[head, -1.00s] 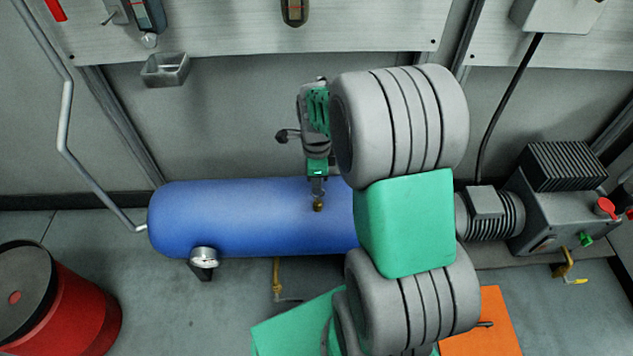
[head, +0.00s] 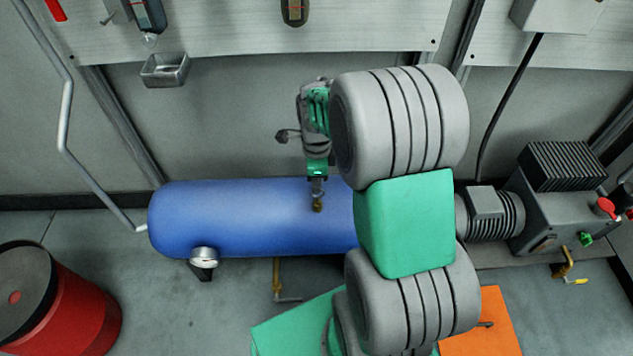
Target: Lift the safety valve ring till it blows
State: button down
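The blue air tank (head: 250,220) lies on its side along the wall. A small brass fitting (head: 318,206), which looks like the safety valve, shows on the tank's upper side near the middle. My gripper (head: 317,191) points down at this fitting from directly above, touching or very close to it. Its fingers are small and seen edge-on, so I cannot tell whether they are open or shut. The valve's ring cannot be made out; it is too small or hidden by the fingers. My arm hides the tank's right end.
A round gauge (head: 204,256) sits on the tank's front. The motor (head: 490,213) and finned compressor block (head: 563,170) stand at right. A red drum (head: 65,305) stands at lower left. A metal tray (head: 165,70) is on the wall. An orange mat (head: 485,330) lies at lower right.

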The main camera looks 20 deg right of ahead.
jog(key=shift+r+p, duration=0.75)
jog(key=shift+p, duration=0.4)
jog(key=shift+f, duration=0.15)
jog(key=c, duration=1.6)
grip_release()
notch_tip(320, 180, up, 8)
jog(key=p, duration=0.2)
